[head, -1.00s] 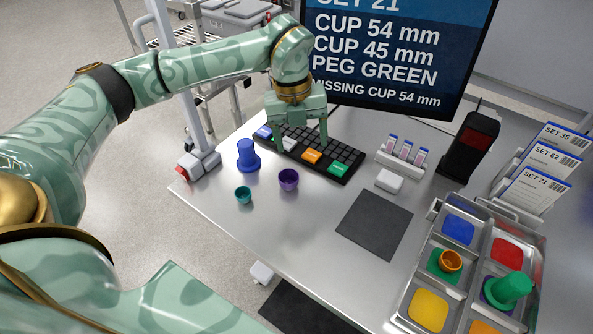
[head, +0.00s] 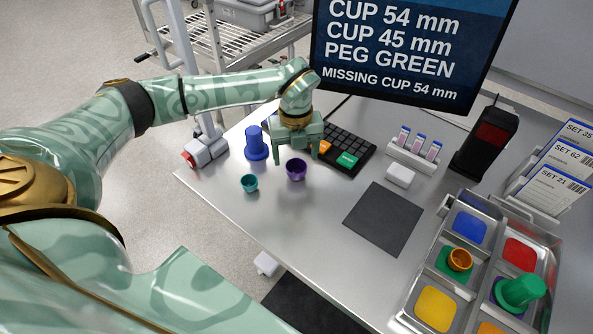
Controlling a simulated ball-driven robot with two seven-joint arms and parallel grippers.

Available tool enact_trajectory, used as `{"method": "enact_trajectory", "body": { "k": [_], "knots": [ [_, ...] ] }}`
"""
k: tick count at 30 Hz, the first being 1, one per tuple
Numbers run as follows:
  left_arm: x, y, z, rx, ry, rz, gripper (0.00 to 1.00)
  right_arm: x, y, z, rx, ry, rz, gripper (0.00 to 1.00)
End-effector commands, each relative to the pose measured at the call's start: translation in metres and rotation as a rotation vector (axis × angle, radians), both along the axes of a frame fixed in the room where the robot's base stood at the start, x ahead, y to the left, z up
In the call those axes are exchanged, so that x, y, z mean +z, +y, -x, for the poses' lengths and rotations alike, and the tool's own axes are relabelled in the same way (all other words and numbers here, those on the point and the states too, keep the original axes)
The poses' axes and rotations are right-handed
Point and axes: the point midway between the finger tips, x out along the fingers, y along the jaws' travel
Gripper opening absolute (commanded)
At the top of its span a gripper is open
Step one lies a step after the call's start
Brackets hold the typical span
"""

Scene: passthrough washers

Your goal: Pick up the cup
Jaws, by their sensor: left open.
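A purple cup (head: 296,170) stands upright on the steel table. A smaller teal cup (head: 250,183) stands to its left and nearer to me. My left gripper (head: 296,156) is open and empty, fingers pointing down, at the far side of the purple cup in the picture. I cannot tell its exact height or whether a finger touches the cup. An orange cup (head: 460,259) sits in a green-padded compartment of the tray (head: 408,309). My right gripper is not in view.
A blue peg (head: 256,143) stands left of my left gripper, and a black keyboard (head: 348,150) lies behind it. A monitor (head: 405,50) reads "MISSING CUP 54 mm". A dark mat (head: 383,218) lies bare.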

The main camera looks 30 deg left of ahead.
Motion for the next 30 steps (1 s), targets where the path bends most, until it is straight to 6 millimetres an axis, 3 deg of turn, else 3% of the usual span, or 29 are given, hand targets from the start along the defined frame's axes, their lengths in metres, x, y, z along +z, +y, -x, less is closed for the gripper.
{"method": "enact_trajectory", "body": {
  "k": [4, 11, 12, 17, 30],
  "knots": [
    [-0.028, -0.002, 0.001, 0.0, 0.005, 0.001, 0.71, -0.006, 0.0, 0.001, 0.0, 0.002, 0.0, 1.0],
    [-0.032, -0.001, 0.0, -0.001, 0.0, 0.0, 0.71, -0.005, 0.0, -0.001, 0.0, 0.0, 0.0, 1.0],
    [-0.032, -0.001, 0.0, -0.001, 0.0, 0.0, 0.69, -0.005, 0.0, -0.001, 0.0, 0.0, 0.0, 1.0],
    [-0.032, -0.001, 0.0, -0.001, 0.0, 0.0, 0.25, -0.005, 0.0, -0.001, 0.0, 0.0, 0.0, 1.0],
    [-0.023, -0.001, 0.0, -0.001, -0.001, 0.0, 0.24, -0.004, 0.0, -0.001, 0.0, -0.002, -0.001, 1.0]
  ]
}}
